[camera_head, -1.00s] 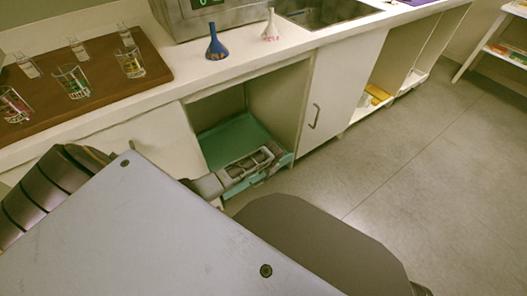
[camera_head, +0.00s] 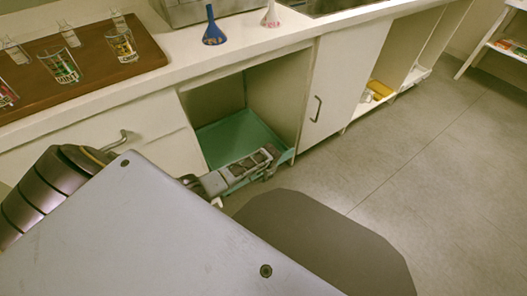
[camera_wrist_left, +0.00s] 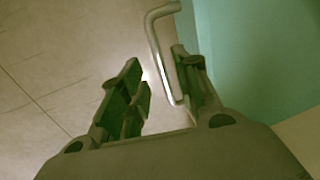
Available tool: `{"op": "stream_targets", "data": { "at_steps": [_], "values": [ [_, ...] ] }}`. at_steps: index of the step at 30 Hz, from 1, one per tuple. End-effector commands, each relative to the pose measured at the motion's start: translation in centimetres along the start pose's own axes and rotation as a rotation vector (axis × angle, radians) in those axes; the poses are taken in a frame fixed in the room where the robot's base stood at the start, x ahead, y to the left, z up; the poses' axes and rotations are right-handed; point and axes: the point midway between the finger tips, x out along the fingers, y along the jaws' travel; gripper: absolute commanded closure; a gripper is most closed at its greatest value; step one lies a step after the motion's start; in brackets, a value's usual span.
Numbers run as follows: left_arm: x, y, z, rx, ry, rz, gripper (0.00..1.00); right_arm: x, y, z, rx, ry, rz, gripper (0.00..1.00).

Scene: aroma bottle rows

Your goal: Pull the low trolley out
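The low teal trolley (camera_head: 237,134) stands in the open bay under the counter, its front near the bay opening. My left gripper (camera_head: 268,160) is at the trolley's front and covers part of that edge. In the left wrist view, the trolley's teal wall (camera_wrist_left: 250,55) fills the upper right. Its bent metal handle (camera_wrist_left: 158,45) reaches between the two fingers of my left gripper (camera_wrist_left: 158,82). The fingers are apart, and the bar lies close along the right finger, with a gap to the left one. Contact cannot be told. My right gripper is out of view.
A closed cabinet door (camera_head: 340,85) with a handle is right of the bay. Grey floor (camera_head: 420,170) is clear in front and to the right. A brown tray (camera_head: 85,85) with glasses and a blue flask (camera_head: 213,36) stand on the counter.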

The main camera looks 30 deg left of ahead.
Motion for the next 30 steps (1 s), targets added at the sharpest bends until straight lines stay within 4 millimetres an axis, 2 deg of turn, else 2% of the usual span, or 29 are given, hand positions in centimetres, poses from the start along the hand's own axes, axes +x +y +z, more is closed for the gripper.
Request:
{"op": "stream_targets", "data": {
  "at_steps": [3,12,28,30],
  "values": [
    [1.1,0.1,0.0,0.000,0.000,0.000,0.68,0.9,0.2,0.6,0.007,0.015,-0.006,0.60],
    [2.8,0.1,0.0,0.001,0.000,0.001,0.68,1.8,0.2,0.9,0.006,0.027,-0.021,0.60],
    [3.3,0.0,0.0,0.001,0.000,0.000,0.68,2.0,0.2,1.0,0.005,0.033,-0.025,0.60],
    [3.3,0.0,0.0,0.001,0.000,0.000,0.76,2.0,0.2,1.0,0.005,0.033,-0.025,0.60]
  ]
}}
